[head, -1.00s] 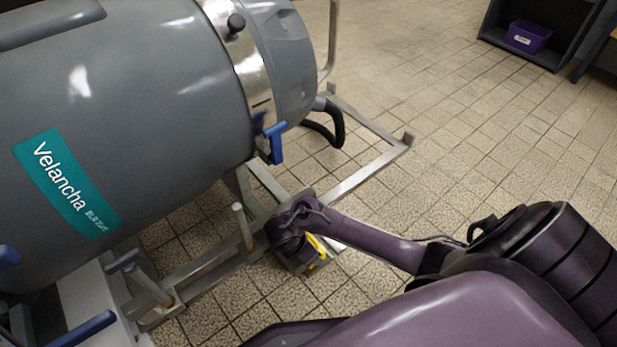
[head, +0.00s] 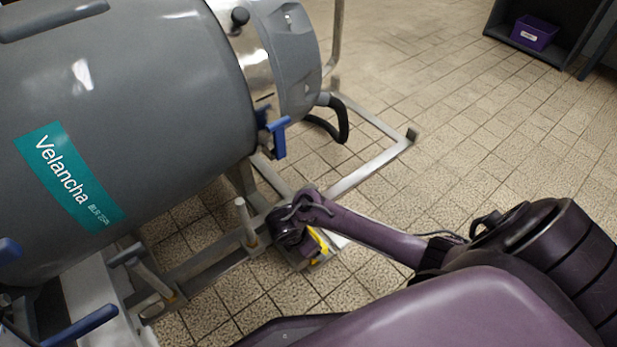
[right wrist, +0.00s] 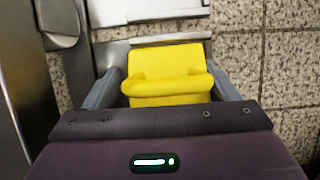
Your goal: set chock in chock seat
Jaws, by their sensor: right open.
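The yellow chock (right wrist: 168,72) sits between the two grey fingers of my right gripper (right wrist: 166,86) in the right wrist view. The gripper is open, with a finger on each side of the chock. In the head view only a strip of the yellow chock (head: 318,242) shows, because my right gripper (head: 312,258) and wrist cover the rest. A pale metal plate (right wrist: 150,10) lies just beyond the chock in the right wrist view; I cannot tell whether it is the chock seat. My left gripper is not in view.
A large grey tank (head: 130,120) on a metal frame (head: 365,170) fills the left side. A blue lever (head: 277,138) and a black hose (head: 335,122) hang near the frame. A purple bin (head: 534,32) stands on a dark shelf far right. Tiled floor is clear between.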

